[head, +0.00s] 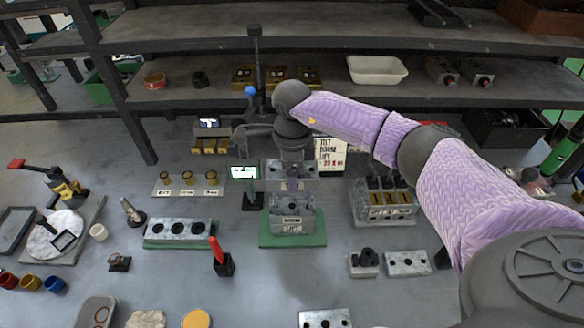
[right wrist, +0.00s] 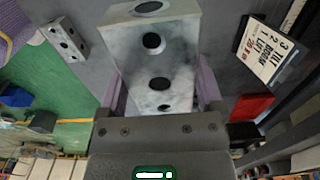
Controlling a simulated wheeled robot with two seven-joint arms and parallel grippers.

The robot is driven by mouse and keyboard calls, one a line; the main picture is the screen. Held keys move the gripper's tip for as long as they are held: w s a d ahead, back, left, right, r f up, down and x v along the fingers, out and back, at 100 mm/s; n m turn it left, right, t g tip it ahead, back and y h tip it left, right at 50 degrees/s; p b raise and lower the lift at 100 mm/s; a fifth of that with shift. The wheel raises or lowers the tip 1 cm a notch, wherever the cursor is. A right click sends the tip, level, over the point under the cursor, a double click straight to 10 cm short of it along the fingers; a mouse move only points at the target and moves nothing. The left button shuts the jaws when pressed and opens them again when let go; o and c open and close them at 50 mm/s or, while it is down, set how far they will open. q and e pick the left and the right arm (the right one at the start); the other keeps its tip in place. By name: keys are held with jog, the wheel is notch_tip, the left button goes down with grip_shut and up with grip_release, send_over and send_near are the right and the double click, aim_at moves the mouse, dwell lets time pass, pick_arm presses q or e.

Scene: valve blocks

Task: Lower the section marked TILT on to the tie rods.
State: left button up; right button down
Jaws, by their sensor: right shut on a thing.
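My right gripper (head: 292,184) is shut on a grey metal section with round black holes, which I take as the TILT section (head: 273,171); I cannot read its mark. In the right wrist view the section (right wrist: 158,60) sits between the two purple fingers of the gripper (right wrist: 162,96). Below it in the head view stands a grey block stack (head: 292,226), with labels reading BOOM and LIFT, on a green base (head: 262,241). The held section is above this stack. The tie rods are not clearly visible, and I cannot tell any contact. My left gripper is not in view.
A card (head: 331,156) listing TILT, BOOM, LIFT stands behind the stack. A small lit screen (head: 244,172) stands close on the left. A block with brass parts (head: 388,202) is to the right, a holed block (head: 180,230) to the left.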

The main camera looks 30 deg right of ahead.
jog(key=shift+f, duration=0.35)
jog(key=shift+f+b, duration=0.1)
jog(key=shift+b, duration=0.2)
jog(key=shift+f+b, duration=0.35)
jog(key=shift+f, duration=0.05)
jog(key=shift+f, duration=0.3)
jog(key=shift+f+b, duration=0.3)
jog(key=shift+b, duration=0.15)
jog(key=shift+f, duration=0.2)
jog(key=shift+f+b, duration=0.3)
jog(key=shift+b, duration=0.1)
jog(key=shift+f, duration=0.1)
